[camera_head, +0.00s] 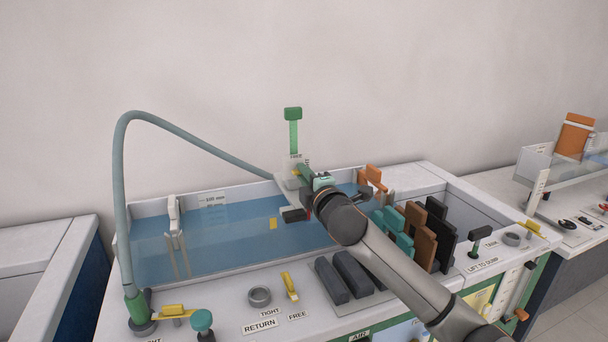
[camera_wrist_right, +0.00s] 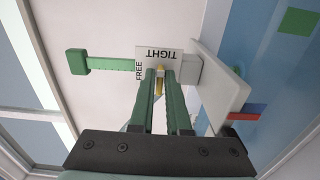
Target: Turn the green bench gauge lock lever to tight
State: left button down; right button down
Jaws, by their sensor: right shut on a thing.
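The green bench gauge stands at the back of the tank, with a green block (camera_head: 293,114) on top of a ruled green stem (camera_head: 293,138). In the right wrist view the green block (camera_wrist_right: 76,62) and stem lie left of a white plate marked TIGHT and FREE (camera_wrist_right: 160,57). My right gripper (camera_wrist_right: 161,74) is shut on the small yellow lock lever (camera_wrist_right: 160,88) in front of this plate. The fingers partly hide the lever, so its exact setting is unclear. In the head view my right wrist hides most of the grip. My left gripper is not in view.
The tank (camera_head: 221,228) holds blue water. A grey hose (camera_head: 119,190) arches up at the left. Another yellow lever (camera_head: 289,286) with TIGHT and FREE labels is on the front ledge. Teal, brown and black slabs (camera_head: 420,240) stand under my right forearm.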

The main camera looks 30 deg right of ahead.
jog(key=shift+f, duration=0.1)
jog(key=c, duration=1)
grip_release()
jog(key=shift+o, duration=0.2)
jog(key=shift+s, duration=0.1)
jog(key=v, duration=1.2)
jog(key=shift+s+a, duration=0.1)
jog(key=shift+s, duration=0.05)
